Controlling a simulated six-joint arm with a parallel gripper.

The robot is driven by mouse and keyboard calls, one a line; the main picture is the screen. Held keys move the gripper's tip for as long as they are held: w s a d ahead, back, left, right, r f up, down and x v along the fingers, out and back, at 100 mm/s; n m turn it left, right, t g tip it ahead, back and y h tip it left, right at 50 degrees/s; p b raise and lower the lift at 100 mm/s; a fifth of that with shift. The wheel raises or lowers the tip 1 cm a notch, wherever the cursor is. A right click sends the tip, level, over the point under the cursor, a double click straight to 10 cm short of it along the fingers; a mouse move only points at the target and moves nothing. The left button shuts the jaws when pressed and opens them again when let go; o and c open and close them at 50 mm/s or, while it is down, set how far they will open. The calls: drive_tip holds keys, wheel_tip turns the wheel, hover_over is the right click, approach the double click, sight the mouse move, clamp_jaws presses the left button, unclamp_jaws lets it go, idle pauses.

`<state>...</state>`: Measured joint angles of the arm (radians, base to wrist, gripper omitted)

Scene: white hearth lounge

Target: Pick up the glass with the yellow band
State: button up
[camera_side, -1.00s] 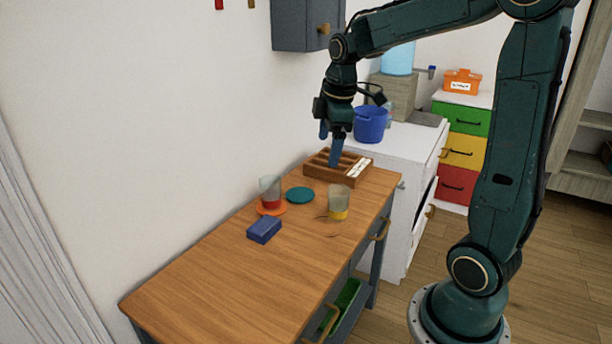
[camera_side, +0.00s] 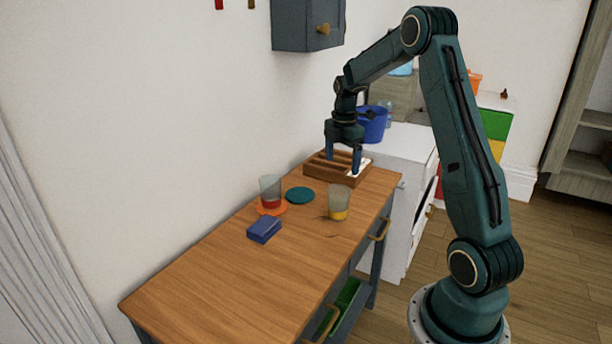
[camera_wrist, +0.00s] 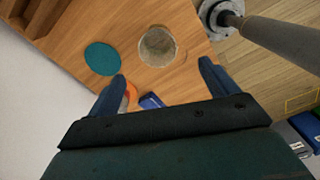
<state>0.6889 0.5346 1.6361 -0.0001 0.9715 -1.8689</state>
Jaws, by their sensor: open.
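The glass with the yellow band (camera_side: 338,203) stands upright on the wooden table near its right edge. In the wrist view the glass (camera_wrist: 158,46) is seen from above, ahead of my fingertips and between their lines; its band is hard to make out there. My gripper (camera_side: 343,158) is open and empty, pointing down above the wooden tray, behind the glass and apart from it. Its two blue fingers also show in the wrist view (camera_wrist: 162,70). Another glass with a red band (camera_side: 270,192) stands on an orange coaster (camera_side: 283,210) to the left.
A teal coaster (camera_side: 300,195) lies empty between the two glasses. A blue block (camera_side: 264,230) lies in front of the red-banded glass. The compartmented wooden tray (camera_side: 318,172) is at the table's far end. A blue bucket (camera_side: 375,124) stands beyond. The near table is clear.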

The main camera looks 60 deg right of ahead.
sight(338, 198)
wheel_tip(338, 198, down, 9)
drive_tip(key=shift+r, duration=0.2)
idle(0.4)
drive_tip(key=shift+f, duration=0.1)
drive_tip(key=shift+w+f, duration=0.2)
drive_tip(key=shift+f, duration=2.3)
drive_tip(key=shift+c, duration=0.3)
drive_tip(key=c, duration=1.1)
drive_tip(key=shift+c, duration=0.2)
drive_tip(key=shift+r, duration=0.1)
